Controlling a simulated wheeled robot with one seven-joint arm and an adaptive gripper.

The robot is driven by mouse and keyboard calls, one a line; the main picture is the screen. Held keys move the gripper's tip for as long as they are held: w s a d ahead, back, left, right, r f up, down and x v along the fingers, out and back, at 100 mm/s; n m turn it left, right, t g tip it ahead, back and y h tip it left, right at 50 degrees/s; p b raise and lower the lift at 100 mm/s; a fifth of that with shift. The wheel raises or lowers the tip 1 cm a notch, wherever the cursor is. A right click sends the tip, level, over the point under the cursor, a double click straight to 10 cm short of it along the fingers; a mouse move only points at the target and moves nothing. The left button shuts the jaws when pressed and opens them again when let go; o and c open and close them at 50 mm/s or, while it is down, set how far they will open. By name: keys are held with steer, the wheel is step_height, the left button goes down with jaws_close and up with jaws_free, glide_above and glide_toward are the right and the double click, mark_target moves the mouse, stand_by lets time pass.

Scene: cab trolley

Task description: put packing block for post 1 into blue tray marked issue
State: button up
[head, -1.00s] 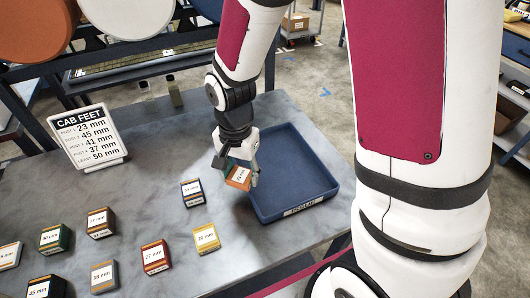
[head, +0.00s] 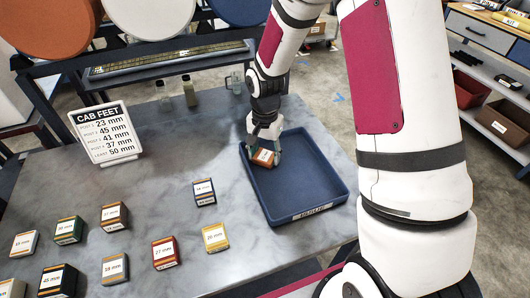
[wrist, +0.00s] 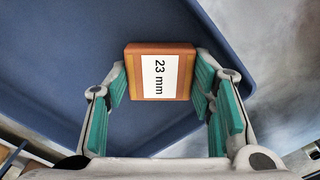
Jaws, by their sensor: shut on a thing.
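An orange-brown packing block (head: 264,158) has a white label that reads "23 mm" in the wrist view (wrist: 160,76). My gripper (head: 263,147) is shut on this block, with a teal finger pad on either side of it (wrist: 162,85). The blue tray (head: 325,207) stands at the right of the table, with a label on its front edge that is too small to read surely. The block is over the back left part of the tray; I cannot tell whether it touches the floor. The sign (head: 106,133) headed "CAB FEET" gives 23 mm for post 1.
Several other labelled blocks stand on the table left of the tray, including a yellow one (head: 215,237), a red one (head: 165,252) and a dark blue one (head: 204,192). Small bottles (head: 189,91) stand at the back. The tray shows no other block.

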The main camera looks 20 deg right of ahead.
mark_target(265, 156)
steer(key=shift+f, duration=0.2)
steer(key=o, duration=0.9)
steer(key=shift+r, duration=0.1)
step_height(265, 156, up, 12)
steer(key=r, duration=0.1)
steer(key=s+r+n+t, duration=0.2)
steer(key=s+r+n, duration=0.2)
steer(key=s+r, duration=0.75)
steer(key=s+r+n+t, duration=0.2)
steer(key=s+n, duration=0.3)
steer(key=s, duration=0.8)
steer(key=shift+s+d+r, duration=0.15)
steer(key=shift+s+r, duration=0.2)
steer(key=shift+r, duration=0.25)
